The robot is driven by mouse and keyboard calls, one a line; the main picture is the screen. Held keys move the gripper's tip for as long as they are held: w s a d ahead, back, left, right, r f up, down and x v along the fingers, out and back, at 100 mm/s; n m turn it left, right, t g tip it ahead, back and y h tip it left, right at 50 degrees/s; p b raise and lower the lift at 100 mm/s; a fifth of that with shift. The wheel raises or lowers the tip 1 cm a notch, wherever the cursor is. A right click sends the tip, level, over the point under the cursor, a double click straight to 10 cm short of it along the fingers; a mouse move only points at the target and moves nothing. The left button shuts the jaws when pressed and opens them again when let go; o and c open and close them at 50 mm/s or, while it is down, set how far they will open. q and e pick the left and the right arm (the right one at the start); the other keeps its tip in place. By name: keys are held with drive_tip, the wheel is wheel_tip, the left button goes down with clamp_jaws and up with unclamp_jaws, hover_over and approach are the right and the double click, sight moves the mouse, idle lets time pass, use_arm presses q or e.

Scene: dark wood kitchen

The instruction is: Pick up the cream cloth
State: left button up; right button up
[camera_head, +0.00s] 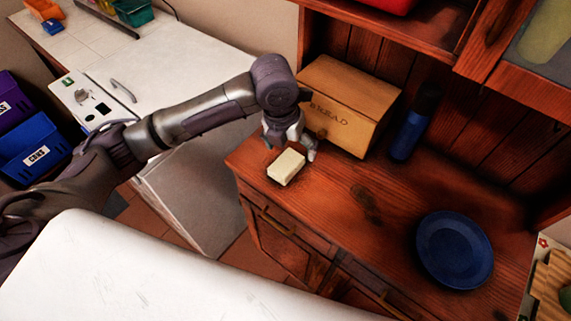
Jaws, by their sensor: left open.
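The cream cloth (286,167) looks like a small folded cream block. It lies on the dark wood counter near its left front corner. My left gripper (290,150) is open, pointing down just behind and above the cloth. One finger shows to the right of the cloth's far end and the other to its left. I cannot tell whether the fingers touch it. My right gripper does not show.
A wooden bread box (349,103) stands close behind my left gripper. A dark blue bottle (412,128) is to its right. A blue plate (455,249) lies on the right of the counter (335,220). The counter's middle is mostly clear.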

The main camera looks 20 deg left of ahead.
use_arm(q)
wheel_tip(320, 180, up, 3)
drive_tip(key=w+a+m, duration=0.1)
drive_tip(key=a+m, duration=0.2)
drive_tip(key=p, duration=0.1)
hover_over(286, 163)
drive_tip(key=shift+y, duration=0.4)
drive_tip(key=f, duration=0.8)
drive_tip(key=shift+s+a+f, duration=0.15)
drive_tip(key=shift+s+a, duration=0.05)
drive_tip(key=shift+a, duration=0.05)
drive_tip(key=f, duration=0.1)
drive_tip(key=f+p, duration=0.1)
drive_tip(key=f, duration=0.2)
drive_tip(key=shift+w+d+f+p, duration=0.2)
drive_tip(key=shift+d+f+p, duration=0.1)
drive_tip(key=shift+d, duration=0.05)
drive_tip(key=shift+f, duration=0.45)
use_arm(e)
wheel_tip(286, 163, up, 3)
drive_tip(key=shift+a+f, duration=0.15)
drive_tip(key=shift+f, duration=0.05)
use_arm(q)
drive_tip(key=c, duration=1)
